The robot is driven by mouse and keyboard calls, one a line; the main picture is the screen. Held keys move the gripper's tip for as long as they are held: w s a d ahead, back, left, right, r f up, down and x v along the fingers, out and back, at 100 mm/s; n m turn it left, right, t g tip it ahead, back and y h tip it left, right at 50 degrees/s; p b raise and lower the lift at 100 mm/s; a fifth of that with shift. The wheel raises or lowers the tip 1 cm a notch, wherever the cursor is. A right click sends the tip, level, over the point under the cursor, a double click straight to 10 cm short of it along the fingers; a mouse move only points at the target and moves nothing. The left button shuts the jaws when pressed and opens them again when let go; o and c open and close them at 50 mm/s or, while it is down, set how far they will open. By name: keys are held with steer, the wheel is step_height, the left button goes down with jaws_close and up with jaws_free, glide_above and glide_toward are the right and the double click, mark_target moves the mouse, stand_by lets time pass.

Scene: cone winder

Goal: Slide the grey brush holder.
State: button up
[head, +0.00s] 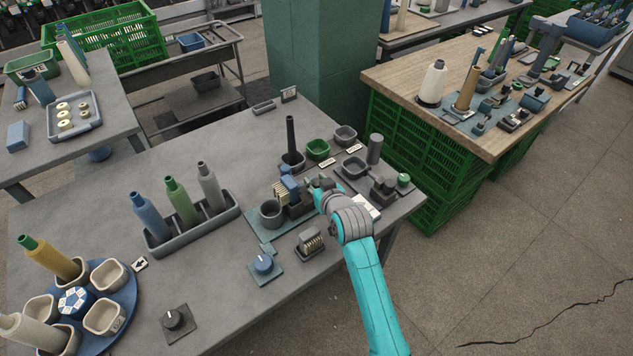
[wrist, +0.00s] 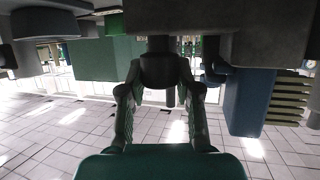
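My gripper (head: 318,190) is low over the blue-grey mat (head: 254,224) on the grey table. A dark grey block (head: 298,211) beside it, next to a blue block with pale slats (head: 283,192), may be the grey brush holder; my gripper and wrist hide part of it. In the wrist view my gripper (wrist: 161,78) has its two fingers apart, with a rounded dark grey piece (wrist: 161,68) between their tips. I cannot tell whether the fingers press on it. The blue block (wrist: 249,100) and slats (wrist: 289,98) stand to the right there.
A grey cup (head: 271,214) is left of my gripper, with a dark upright rod (head: 291,138) behind. A green bowl (head: 318,149) and grey bowls are farther back; a grey cylinder (head: 374,149) stands right. A blue knob (head: 263,262) is in front.

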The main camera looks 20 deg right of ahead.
jaws_close()
steer(key=shift+w+d, duration=0.25)
steer(key=shift+d, duration=0.45)
steer(key=shift+w+d, duration=0.2)
steer(key=shift+d, duration=0.55)
steer(key=shift+w+d, duration=0.25)
steer(key=shift+d, duration=0.45)
steer(key=o, duration=0.7)
jaws_free()
steer(key=shift+d, duration=0.15)
steer(key=shift+c, duration=0.2)
steer(key=shift+s, duration=0.1)
steer(key=v, duration=1.1)
steer(key=shift+s+r, duration=0.15)
steer(key=shift+s, duration=0.25)
